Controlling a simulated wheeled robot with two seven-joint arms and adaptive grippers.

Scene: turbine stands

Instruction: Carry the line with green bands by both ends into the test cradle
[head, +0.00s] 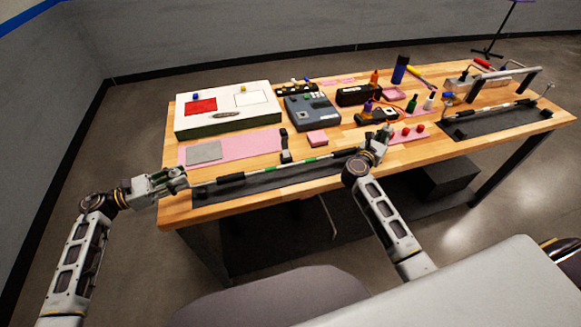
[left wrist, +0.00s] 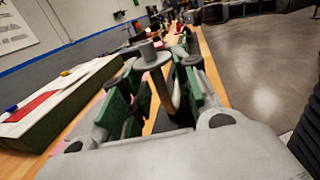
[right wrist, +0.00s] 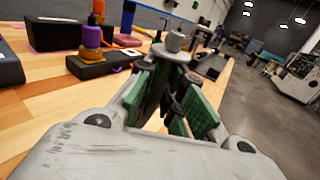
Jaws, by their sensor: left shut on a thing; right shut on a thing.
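The line with green bands (head: 270,170) is a long thin rod with black, white and green sections, running along the table's front edge above a dark strip (head: 262,186). My left gripper (head: 182,178) is shut on its left end; a grey metal end fitting (left wrist: 148,52) shows between the green pads in the left wrist view. My right gripper (head: 373,148) is shut on its right end, with a similar grey fitting (right wrist: 173,42) in the right wrist view. I cannot tell for sure which fixture is the test cradle; a framed fixture (head: 505,77) stands at the far right.
Another rod (head: 497,116) lies over a dark mat (head: 470,131) at the right. A white-topped box (head: 225,92), a grey instrument (head: 312,112), small black stands (head: 286,156), and bottles including a dark blue one (head: 400,68) crowd the table behind the line.

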